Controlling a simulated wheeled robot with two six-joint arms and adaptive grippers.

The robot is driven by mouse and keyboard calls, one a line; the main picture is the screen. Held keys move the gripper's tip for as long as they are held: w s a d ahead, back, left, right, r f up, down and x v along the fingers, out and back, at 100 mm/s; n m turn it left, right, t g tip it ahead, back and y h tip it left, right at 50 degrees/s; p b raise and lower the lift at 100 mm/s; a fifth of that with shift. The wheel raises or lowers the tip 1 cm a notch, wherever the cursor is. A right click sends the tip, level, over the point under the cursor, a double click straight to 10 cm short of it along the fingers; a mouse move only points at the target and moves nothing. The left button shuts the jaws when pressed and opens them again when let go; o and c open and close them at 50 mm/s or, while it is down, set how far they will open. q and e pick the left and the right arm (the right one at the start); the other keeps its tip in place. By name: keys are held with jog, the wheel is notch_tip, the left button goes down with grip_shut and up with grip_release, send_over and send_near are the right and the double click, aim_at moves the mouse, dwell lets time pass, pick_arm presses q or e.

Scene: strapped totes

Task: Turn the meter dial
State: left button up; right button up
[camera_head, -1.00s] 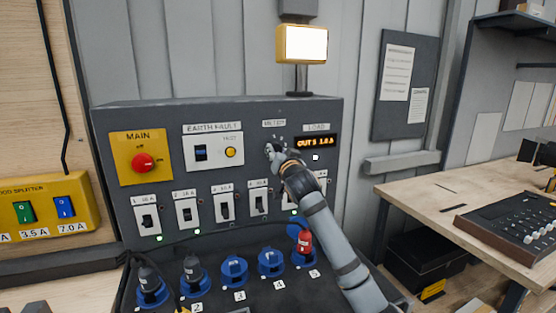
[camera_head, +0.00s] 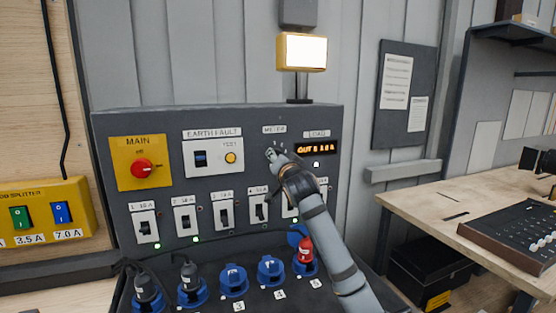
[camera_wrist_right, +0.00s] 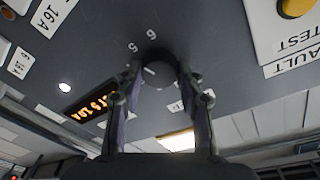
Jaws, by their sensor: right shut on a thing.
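The meter dial (camera_wrist_right: 158,76) is a dark round knob on the grey panel, below the METER label (camera_head: 274,129). Printed numbers, 5 and 6 among them, show beside it in the wrist view. My right gripper (camera_wrist_right: 158,70) has its two fingers on either side of the dial and is shut on it. In the head view my right gripper (camera_head: 273,156) covers most of the dial. The LOAD display (camera_head: 317,148) right of it shows orange text that seems to read OUT 5 1.8 A. My left gripper is not in view.
The panel (camera_head: 262,117) also carries the red MAIN switch (camera_head: 143,168), the earth fault unit (camera_head: 213,153) and a row of breakers. Blue sockets (camera_head: 234,281) with some plugs sit below. A lit lamp (camera_head: 302,52) stands above. A workbench (camera_head: 440,205) is at right.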

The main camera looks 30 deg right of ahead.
jog(key=o, duration=1.2)
jog(key=shift+w, duration=0.1)
jog(key=shift+c, duration=0.2)
jog(key=v, duration=1.2)
jog(key=shift+f, duration=0.15)
